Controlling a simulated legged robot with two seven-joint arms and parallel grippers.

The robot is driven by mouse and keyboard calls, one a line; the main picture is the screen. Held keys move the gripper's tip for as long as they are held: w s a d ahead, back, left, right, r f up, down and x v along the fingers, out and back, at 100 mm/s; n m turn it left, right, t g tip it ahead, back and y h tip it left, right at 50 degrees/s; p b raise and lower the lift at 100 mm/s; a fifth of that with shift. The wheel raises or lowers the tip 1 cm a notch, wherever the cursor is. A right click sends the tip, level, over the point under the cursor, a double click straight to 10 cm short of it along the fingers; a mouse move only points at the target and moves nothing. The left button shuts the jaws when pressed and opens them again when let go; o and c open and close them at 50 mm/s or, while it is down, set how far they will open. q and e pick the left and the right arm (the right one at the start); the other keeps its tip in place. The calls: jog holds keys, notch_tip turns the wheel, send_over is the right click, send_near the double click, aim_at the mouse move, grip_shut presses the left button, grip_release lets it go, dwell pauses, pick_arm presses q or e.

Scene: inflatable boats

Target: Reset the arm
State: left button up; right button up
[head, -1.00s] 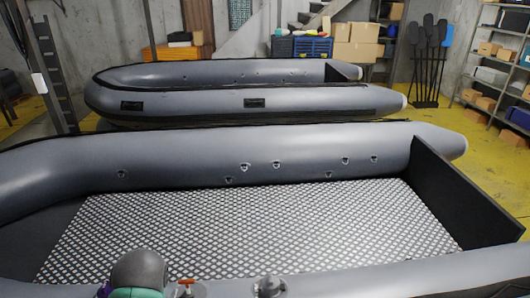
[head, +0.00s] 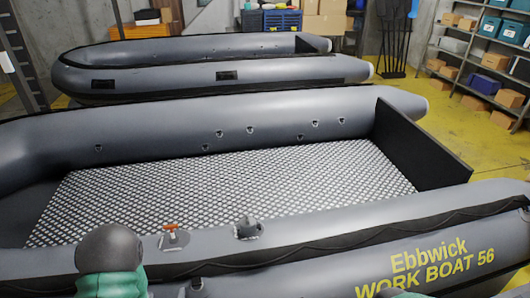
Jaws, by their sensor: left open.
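My left arm shows at the bottom left of the head view, with a dark grey rounded end above a green section. A small green piece, perhaps of my right arm, shows at the bottom edge right of the middle. My right gripper is not in view.
A grey inflatable boat (head: 330,225) lies close in front, marked "Ebbwick WORK BOAT 56", with a patterned floor (head: 230,185) and an orange-topped fitting (head: 170,237). A second boat (head: 170,78) lies behind it. Shelves (head: 480,65) with boxes stand at the right.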

pick_arm(q)
jog(key=s+d+f+m+g+h+b, duration=0.1)
jog(key=d+f+g+b, duration=0.3)
jog(key=d+f+b, duration=0.55)
jog(key=s+d+m+g+h+b, duration=0.1)
jog(key=s+g+b, duration=0.3)
jog(key=s+b, duration=0.5)
jog(key=shift+s+d+m+g+h+b, duration=0.3)
jog(key=shift+d+g+b, duration=0.1)
jog(key=shift+d, duration=0.15)
jog(key=shift+w, duration=0.1)
jog(key=shift+d, duration=0.25)
jog(key=shift+a, duration=0.15)
jog(key=shift+a, duration=0.1)
